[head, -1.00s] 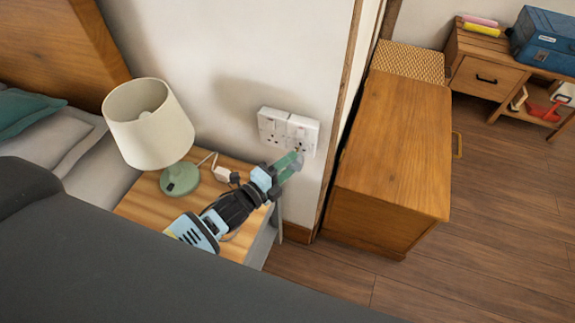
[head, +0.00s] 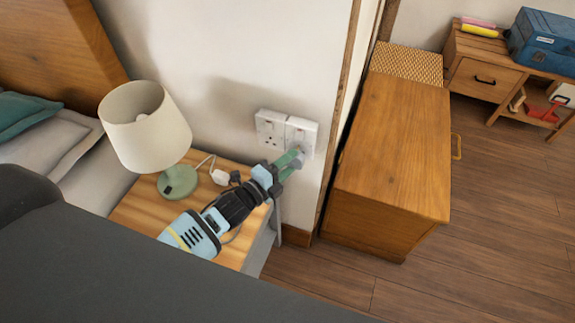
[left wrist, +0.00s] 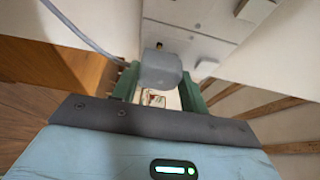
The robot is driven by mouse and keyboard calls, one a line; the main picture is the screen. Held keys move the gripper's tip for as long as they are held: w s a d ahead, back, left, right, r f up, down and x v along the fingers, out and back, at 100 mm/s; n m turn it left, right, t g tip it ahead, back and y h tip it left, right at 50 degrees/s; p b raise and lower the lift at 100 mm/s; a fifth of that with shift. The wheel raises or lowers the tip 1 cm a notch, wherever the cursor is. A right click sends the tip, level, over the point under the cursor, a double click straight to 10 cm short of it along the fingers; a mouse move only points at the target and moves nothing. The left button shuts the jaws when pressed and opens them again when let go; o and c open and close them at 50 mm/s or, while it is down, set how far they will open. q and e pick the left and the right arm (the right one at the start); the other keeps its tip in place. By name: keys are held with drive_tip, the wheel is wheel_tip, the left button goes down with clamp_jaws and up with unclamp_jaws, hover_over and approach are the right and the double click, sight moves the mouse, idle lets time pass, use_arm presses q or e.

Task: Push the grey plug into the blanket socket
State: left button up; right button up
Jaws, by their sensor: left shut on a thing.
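The grey plug (left wrist: 161,68) sits between the green fingers of my left gripper (left wrist: 158,88), which is shut on it. In the head view, the left gripper (head: 293,161) is at the lower part of the right half of the white double wall socket (head: 287,133), with the plug (head: 301,156) over the right outlet's holes. A grey cable runs at upper left there. My right gripper is not in view.
A lamp (head: 148,125) stands on the wooden nightstand (head: 140,211) left of my arm. A wooden cabinet (head: 393,140) stands right of the wall edge. The bed is at the left.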

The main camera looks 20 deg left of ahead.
use_arm(q)
drive_tip(key=shift+w+b, duration=0.35)
drive_tip(key=shift+w, duration=0.65)
drive_tip(key=o, duration=0.9)
drive_tip(key=shift+v, duration=3.85)
